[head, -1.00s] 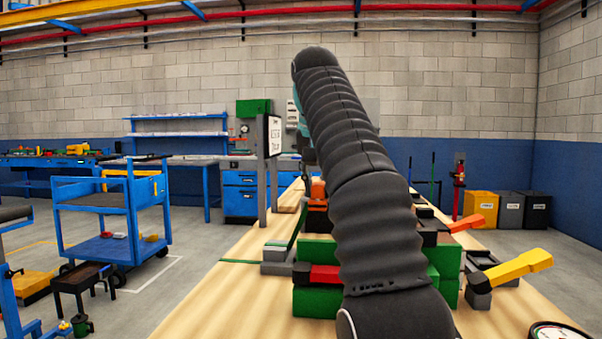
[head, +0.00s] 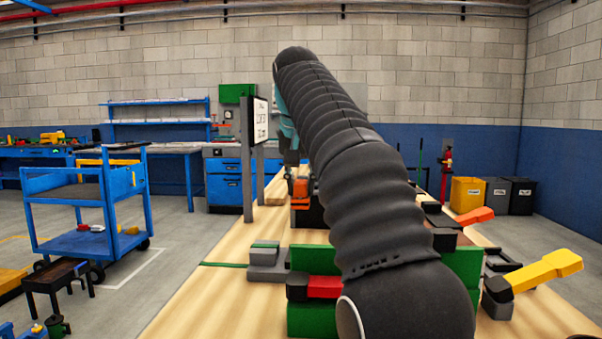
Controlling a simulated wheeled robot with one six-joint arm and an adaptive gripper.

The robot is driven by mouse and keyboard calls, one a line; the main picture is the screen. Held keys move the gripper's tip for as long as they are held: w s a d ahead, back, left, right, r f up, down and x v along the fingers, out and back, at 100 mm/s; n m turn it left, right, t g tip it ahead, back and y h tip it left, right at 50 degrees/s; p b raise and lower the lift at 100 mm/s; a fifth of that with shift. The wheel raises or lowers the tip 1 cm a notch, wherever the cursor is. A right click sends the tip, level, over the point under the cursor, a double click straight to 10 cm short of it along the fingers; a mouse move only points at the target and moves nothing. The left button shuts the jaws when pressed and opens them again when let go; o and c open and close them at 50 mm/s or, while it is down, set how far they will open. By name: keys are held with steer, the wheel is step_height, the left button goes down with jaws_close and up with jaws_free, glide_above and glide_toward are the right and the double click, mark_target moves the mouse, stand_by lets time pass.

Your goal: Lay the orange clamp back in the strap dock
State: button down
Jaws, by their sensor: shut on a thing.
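My gripper (head: 290,168) shows in the head view beyond the workpiece stack, small and partly hidden by my own dark arm. Its jaws appear shut on the orange clamp (head: 301,188), a small orange shape at their lower end. The exact grip and any gap below are too small to tell.
Green blocks (head: 312,262) with a red-and-black clamp (head: 322,287) stand partly behind my arm. Yellow (head: 545,270) and orange (head: 474,216) handles stick out to the right. A dark-framed white panel (head: 256,120) stands beyond the bench's left side. The bench's left front is clear.

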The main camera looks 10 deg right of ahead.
step_height(320, 180, down, 9)
steer(key=b, duration=0.5)
steer(key=shift+f+b, duration=0.85)
steer(key=shift+f, duration=0.45)
steer(key=shift+s, duration=0.15)
steer(key=c, duration=0.9)
jaws_free()
steer(key=shift+o, duration=0.2)
